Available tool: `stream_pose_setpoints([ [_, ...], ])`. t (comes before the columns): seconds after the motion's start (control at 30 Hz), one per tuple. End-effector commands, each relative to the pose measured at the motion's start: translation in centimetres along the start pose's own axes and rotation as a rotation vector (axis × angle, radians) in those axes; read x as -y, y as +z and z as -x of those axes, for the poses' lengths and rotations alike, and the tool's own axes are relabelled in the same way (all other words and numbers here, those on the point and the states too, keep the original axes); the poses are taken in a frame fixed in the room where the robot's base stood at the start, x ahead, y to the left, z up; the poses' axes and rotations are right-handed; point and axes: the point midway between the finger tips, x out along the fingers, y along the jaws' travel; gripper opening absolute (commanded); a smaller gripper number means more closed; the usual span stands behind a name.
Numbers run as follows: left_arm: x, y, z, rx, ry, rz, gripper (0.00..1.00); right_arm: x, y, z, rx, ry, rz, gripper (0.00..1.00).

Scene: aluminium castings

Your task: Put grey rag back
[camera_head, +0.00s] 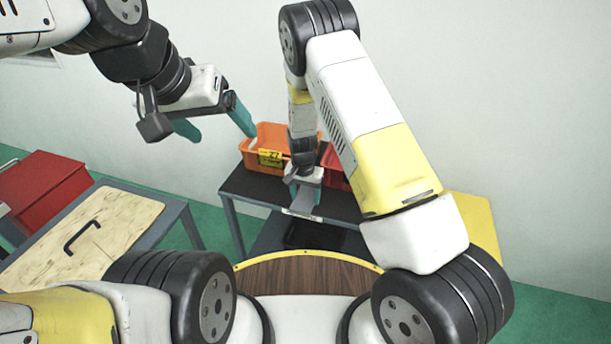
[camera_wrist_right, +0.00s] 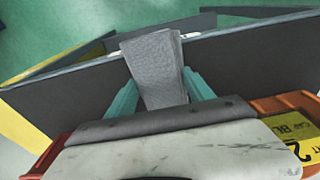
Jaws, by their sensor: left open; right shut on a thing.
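The grey rag (camera_wrist_right: 153,60) is a folded, textured strip between the teal fingers of my right gripper (camera_wrist_right: 160,92) in the right wrist view. It sticks out past the fingertips, over the dark table top and its front edge. In the head view, my right gripper (camera_head: 303,184) is low at the dark table, with the rag (camera_head: 301,203) below it. I cannot tell whether the rag touches the table. My left gripper (camera_head: 212,128) is open and empty, raised in the air left of the table.
An orange bin (camera_head: 258,143) with a yellow label and a red bin (camera_head: 335,171) stand on the dark table (camera_head: 243,186). A red box (camera_head: 45,190) and a wooden board with a black handle (camera_head: 85,232) are at the left. My right arm hides part of the table.

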Motion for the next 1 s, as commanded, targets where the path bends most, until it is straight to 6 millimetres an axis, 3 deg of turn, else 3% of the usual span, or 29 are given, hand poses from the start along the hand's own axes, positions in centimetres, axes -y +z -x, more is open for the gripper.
stream_pose_setpoints([
  [0.07, 0.0, 0.0, 0.0, 0.000, 0.000, 0.000, 0.83, 0.0, 0.0, -0.2, 0.000, 0.000, 0.000, 0.10],
  [0.1, 0.0, 0.0, 0.0, 0.000, 0.000, 0.000, 0.83, 0.0, 0.0, -0.3, 0.000, 0.000, 0.000, 0.65],
  [0.2, 0.0, 0.0, 0.0, 0.000, 0.000, 0.000, 0.83, 0.0, 0.0, -0.2, 0.000, 0.000, 0.000, 0.83],
  [0.63, 0.0, 0.0, 0.0, 0.000, 0.000, 0.000, 0.83, 0.0, 0.0, 0.7, 0.000, 0.000, 0.001, 0.83],
  [1.0, 0.0, 0.0, 0.0, 0.000, 0.000, 0.000, 0.83, 0.1, -0.1, 8.2, -0.003, -0.003, 0.000, 0.83],
])
